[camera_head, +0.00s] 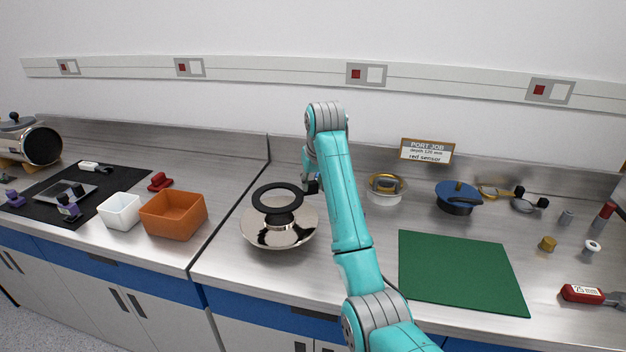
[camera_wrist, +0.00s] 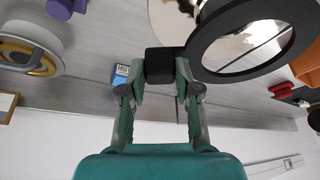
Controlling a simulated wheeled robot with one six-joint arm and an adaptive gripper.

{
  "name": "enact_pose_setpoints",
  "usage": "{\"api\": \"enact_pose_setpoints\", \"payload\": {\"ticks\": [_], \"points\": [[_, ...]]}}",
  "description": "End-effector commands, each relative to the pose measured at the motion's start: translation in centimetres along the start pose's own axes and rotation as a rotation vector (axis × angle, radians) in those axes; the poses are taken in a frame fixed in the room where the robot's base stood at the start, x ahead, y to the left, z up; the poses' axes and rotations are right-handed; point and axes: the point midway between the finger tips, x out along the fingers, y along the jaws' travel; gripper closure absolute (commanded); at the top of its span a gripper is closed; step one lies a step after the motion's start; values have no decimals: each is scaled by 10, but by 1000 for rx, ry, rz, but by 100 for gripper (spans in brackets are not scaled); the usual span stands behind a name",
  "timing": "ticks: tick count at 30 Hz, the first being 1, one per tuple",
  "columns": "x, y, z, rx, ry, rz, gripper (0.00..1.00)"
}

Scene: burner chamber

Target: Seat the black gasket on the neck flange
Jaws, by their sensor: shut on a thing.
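The black gasket (camera_head: 296,203) is a flat ring with a block-like tab at its right. In the wrist view the ring (camera_wrist: 192,52) is at upper right. My gripper (camera_head: 311,184) is shut on the tab; its fingers flank the tab in the wrist view (camera_wrist: 163,72). The ring is over the shiny domed steel part (camera_head: 258,235) on the left of the right-hand bench; the dome also shows through the ring in the wrist view (camera_wrist: 232,45). I cannot make out the neck flange, which the ring may hide. I cannot tell whether the ring touches the part below.
A white bowl with a gold ring (camera_head: 386,196) and a blue-lidded pot (camera_head: 457,204) stand to the right. A green mat (camera_head: 460,272) is bare. An orange bin (camera_head: 174,222) and a white bin (camera_head: 120,218) stand left, past the bench seam. A sign (camera_head: 426,151) stands behind.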

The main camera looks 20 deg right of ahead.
Motion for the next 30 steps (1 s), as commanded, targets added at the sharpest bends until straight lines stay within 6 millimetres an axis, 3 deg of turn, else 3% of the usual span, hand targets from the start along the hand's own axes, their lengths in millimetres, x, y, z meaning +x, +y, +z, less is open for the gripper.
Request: {"api": "enact_pose_setpoints", "payload": {"ticks": [18, 30], "points": [[43, 0, 18, 0, 0, 0, 100], [46, 0, 19, 0, 0, 0, 100]]}}
